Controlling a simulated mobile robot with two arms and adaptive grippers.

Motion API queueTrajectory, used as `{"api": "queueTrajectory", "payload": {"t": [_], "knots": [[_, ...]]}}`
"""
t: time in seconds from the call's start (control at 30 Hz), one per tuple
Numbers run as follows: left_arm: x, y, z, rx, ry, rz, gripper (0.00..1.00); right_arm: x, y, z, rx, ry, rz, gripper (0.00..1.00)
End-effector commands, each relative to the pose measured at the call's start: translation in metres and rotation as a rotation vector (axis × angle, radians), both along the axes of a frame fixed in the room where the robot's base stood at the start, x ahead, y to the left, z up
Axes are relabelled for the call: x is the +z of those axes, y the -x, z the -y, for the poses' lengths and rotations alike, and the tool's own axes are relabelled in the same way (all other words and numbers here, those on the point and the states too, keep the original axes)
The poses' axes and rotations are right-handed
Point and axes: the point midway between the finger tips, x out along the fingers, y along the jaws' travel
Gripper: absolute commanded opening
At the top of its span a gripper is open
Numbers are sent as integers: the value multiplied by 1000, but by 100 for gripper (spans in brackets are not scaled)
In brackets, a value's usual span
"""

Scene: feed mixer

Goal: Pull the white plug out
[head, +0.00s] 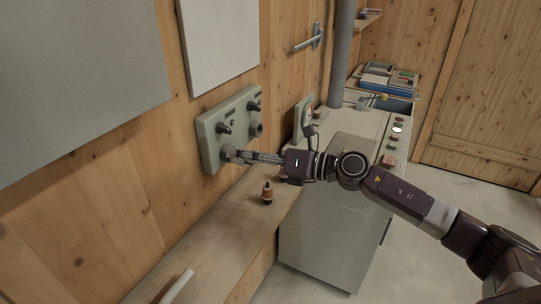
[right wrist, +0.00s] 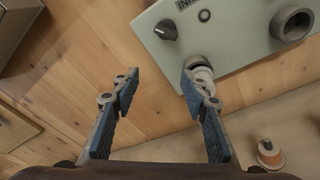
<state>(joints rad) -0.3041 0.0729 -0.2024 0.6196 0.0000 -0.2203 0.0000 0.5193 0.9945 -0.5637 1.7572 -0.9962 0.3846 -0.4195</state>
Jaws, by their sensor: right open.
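The white plug (right wrist: 204,74) sits at the lower edge of the grey-green wall panel (right wrist: 235,50), below a black knob. In the right wrist view the right-hand finger partly hides it. My right gripper (right wrist: 158,83) is open and empty, its fingers pointing at the panel. The plug lies to the right of the gap between the fingers, not inside it. In the head view my right gripper (head: 240,156) is at the lower part of the panel (head: 208,135), and its fingertips largely hide the plug. I cannot tell whether a finger touches it. My left gripper is not in view.
An empty round grey socket (head: 257,129) is on the panel's right side, near black knobs. A small orange-brown and black object (head: 267,194) stands on the wooden ledge (head: 225,225) below. A white rod (head: 176,287) lies at its front. A grey cabinet (head: 325,230) stands right.

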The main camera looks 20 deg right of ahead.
Motion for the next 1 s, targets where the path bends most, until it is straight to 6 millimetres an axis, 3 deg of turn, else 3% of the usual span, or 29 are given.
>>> {"api": "queueTrajectory", "payload": {"t": [0.03, 0.2, 0.33, 0.7, 1.0], "knots": [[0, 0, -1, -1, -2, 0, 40, -2, -2, 16, 19, 105, 14, 41], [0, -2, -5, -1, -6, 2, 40, -17, 0, 56, 72, 342, 11, 41], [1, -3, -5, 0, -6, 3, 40, -21, 0, 68, 87, 410, 4, 41], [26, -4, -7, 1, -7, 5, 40, -36, -30, 35, 91, 410, 1, 41], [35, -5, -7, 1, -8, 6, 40, -49, -47, 17, 90, 411, 1, 41]]}}
